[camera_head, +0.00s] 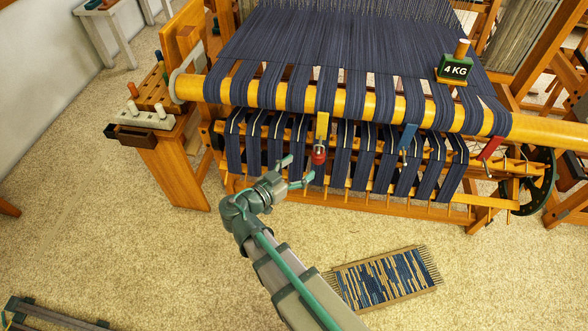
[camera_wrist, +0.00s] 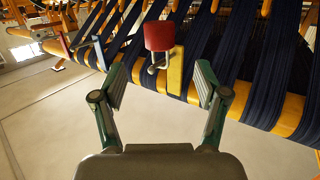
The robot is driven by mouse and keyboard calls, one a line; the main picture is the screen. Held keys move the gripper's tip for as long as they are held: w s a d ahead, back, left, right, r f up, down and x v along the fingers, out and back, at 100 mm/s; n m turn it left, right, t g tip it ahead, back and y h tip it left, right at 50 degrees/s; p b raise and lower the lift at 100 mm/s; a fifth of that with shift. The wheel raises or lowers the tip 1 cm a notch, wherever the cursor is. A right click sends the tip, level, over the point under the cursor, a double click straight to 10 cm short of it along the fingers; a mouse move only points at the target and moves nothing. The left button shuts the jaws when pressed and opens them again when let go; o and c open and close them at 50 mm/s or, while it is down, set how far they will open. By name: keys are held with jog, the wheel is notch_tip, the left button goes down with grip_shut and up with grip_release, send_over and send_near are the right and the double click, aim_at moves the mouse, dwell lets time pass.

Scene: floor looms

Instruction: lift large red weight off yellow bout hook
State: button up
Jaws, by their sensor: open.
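The large red weight (camera_head: 319,156) hangs on the hook below the yellow bout tag (camera_head: 322,128), in front of the dark blue warp at the loom's front beam. In the wrist view the red weight (camera_wrist: 158,36) shows at top centre, with the metal hook (camera_wrist: 154,66) and the yellow tag (camera_wrist: 175,70) beside it. My gripper (camera_head: 298,169) is open and empty, just left of and slightly below the weight. In the wrist view its two fingers (camera_wrist: 160,84) are spread, with the hook and tag beyond the gap. No contact with the weight shows.
The wooden front beam (camera_head: 275,94) runs across above the weight. A blue tag (camera_head: 408,136) and a red tag (camera_head: 489,148) hang to the right. A green 4 KG block (camera_head: 455,68) rests on the warp.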

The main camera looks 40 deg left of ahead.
aim_at(314, 156)
jog(key=w+p, duration=0.1)
jog(key=w, duration=0.1)
jog(key=w+p, duration=0.1)
jog(key=w, duration=0.2)
jog(key=w+p, duration=0.2)
jog(key=shift+w+d+f, duration=0.1)
jog(key=shift+w+f, duration=0.2)
jog(key=shift+f, duration=0.1)
jog(key=shift+w+f+p, duration=0.3)
jog(key=shift+w+p, duration=0.1)
jog(key=shift+w, duration=0.3)
grip_shut()
jog(key=shift+d+r+b, duration=0.1)
jog(key=shift+r+b, duration=0.1)
jog(key=shift+b, duration=0.1)
jog(key=shift+r+b, duration=0.3)
jog(key=shift+r, duration=0.15)
jog(key=shift+s, duration=0.1)
